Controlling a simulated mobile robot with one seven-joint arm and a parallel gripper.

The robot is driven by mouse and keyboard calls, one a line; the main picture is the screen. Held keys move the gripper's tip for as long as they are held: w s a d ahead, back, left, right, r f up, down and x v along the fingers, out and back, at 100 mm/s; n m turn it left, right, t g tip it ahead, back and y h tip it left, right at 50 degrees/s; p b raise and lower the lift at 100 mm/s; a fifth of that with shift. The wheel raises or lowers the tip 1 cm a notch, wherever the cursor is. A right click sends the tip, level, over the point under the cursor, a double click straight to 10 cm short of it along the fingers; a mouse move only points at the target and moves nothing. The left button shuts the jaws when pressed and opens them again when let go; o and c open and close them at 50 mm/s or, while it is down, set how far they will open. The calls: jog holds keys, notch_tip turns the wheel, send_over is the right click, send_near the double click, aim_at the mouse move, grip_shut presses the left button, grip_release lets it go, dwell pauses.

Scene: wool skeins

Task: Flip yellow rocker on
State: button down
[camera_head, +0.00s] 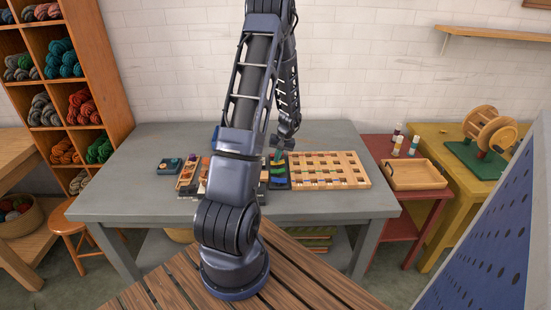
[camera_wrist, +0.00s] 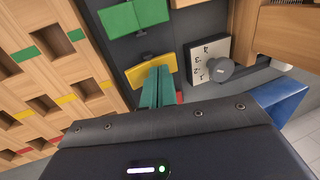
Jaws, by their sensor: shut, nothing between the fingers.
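The yellow rocker (camera_wrist: 145,74) shows in the wrist view on a dark panel (camera_wrist: 180,45), below a green rocker (camera_wrist: 134,15). My gripper (camera_wrist: 159,72) has teal fingers held together with nothing between them. Their tips overlap the near right edge of the yellow rocker in the picture; I cannot tell whether they touch it. In the head view my gripper (camera_head: 277,155) is low over the dark panel (camera_head: 277,184) on the grey table, and the yellow rocker is too small to make out there.
A bit of red (camera_wrist: 180,97) shows beside my fingers. A dial with a grey knob (camera_wrist: 221,69) stands to the right on the panel. A wooden slotted board (camera_head: 366,184) lies right of the panel. A small dark box (camera_head: 169,167) sits at the table's left.

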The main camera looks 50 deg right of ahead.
jog(key=shift+s+d, duration=0.1)
dwell(0.3)
notch_tip(320, 180, up, 14)
dwell(0.6)
dwell(0.5)
